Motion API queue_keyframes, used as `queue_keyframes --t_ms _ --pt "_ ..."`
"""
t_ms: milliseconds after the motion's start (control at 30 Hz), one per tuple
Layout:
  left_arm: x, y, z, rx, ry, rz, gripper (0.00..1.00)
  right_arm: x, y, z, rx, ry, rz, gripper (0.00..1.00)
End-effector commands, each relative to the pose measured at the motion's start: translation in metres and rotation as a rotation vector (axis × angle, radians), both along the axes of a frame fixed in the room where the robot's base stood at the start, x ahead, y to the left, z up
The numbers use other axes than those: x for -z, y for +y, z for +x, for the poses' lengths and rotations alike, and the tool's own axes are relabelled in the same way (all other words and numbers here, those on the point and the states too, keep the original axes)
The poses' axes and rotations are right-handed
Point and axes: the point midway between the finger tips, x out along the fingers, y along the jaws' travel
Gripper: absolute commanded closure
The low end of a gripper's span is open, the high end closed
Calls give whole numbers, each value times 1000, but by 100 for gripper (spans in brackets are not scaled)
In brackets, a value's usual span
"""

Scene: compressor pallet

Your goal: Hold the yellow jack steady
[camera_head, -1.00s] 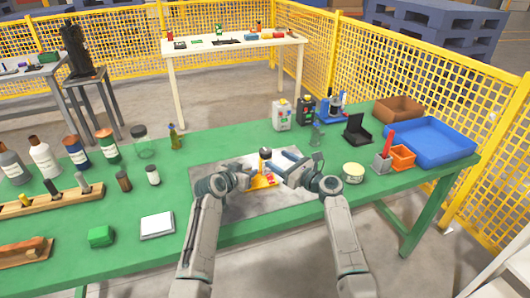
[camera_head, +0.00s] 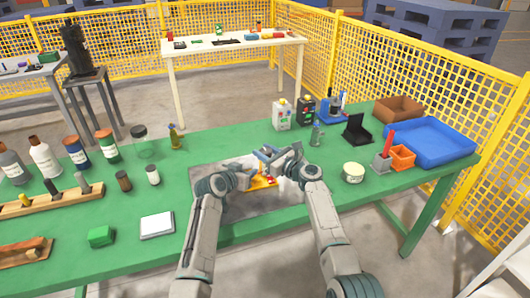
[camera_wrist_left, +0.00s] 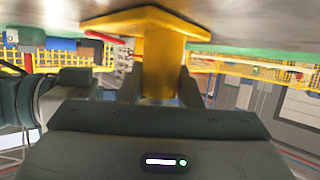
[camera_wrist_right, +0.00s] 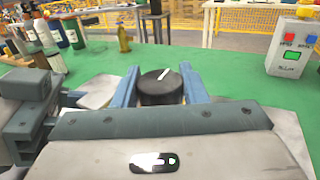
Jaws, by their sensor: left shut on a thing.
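The yellow jack (camera_head: 263,183) stands on the grey plate (camera_head: 238,206) on the green table, mostly covered by my grippers in the head view. My left gripper (camera_head: 250,181) is shut on the yellow jack's column, low and from the left. In the left wrist view the jack's column (camera_wrist_left: 162,62) sits between the fingers, the flared yellow part at the picture's top. My right gripper (camera_head: 267,154) is above the jack. In the right wrist view its blue fingers (camera_wrist_right: 165,88) stand apart on either side of a black round knob (camera_wrist_right: 160,92) with a white mark; contact is unclear.
A white pad (camera_head: 157,225) and green block (camera_head: 101,236) lie left. The table's front edge is close to my arms.

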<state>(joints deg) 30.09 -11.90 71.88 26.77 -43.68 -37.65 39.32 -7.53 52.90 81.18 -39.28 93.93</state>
Motion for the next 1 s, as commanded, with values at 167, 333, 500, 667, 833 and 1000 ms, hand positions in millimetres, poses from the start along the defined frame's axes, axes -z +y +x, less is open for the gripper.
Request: queue_keyframes --t_ms 167,333,500,667,833,1000 --pt "1 0 0 0 2 -1 100 0 0 0 2 0 0 84" --pt "1 0 0 1 2 -1 100 1 2 -1 81 1 0 84" --pt "1 0 0 1 2 -1 100 2 2 -1 250 3 -2 84" --pt "1 0 0 1 2 -1 100 2 1 0 361 5 -4 84" --pt "1 -1 0 1 2 -1 100 2 -1 0 414 2 -3 84" --pt "1 -1 0 1 2 -2 100 1 -1 0 422 1 -1 84"
